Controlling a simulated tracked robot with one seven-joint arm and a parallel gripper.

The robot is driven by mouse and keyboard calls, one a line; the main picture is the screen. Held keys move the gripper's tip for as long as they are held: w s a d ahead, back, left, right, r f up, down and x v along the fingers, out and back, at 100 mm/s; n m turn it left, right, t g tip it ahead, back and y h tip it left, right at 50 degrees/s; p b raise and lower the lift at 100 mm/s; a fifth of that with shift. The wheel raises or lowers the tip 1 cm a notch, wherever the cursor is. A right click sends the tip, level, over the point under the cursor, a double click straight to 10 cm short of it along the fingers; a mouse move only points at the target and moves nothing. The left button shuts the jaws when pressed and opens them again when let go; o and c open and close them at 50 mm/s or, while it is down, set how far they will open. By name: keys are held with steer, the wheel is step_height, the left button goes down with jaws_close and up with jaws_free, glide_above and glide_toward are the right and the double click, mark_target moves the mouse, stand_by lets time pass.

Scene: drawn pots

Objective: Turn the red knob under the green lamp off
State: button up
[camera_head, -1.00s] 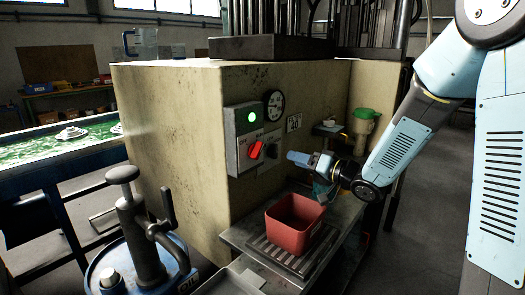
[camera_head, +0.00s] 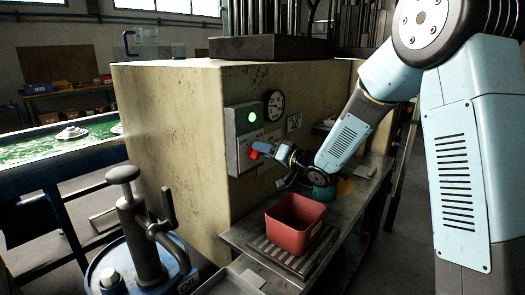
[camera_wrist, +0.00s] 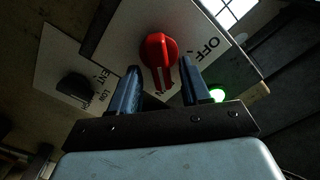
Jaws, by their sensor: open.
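The red knob (camera_wrist: 159,52) sits on a grey control box (camera_head: 236,121) under the lit green lamp (camera_head: 251,117). In the wrist view the knob's bar points toward the lettering ending in N, away from the word OFF. The lamp glows at the right of that view (camera_wrist: 217,95). My gripper (camera_wrist: 160,80) is open, its two blue fingers on either side of the knob's bar end; I cannot tell whether they touch it. In the head view my gripper (camera_head: 262,150) is at the box and hides most of the red knob (camera_head: 253,154).
A black knob (camera_wrist: 75,87) is beside the red one on a separate plate. A round gauge (camera_head: 274,105) is right of the box. A red bin (camera_head: 295,224) stands on a grated shelf below. A hand pump (camera_head: 140,235) stands front left.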

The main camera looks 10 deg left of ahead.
steer(key=shift+w+a, duration=0.25)
steer(key=shift+a, duration=0.15)
steer(key=shift+c, duration=0.5)
jaws_close()
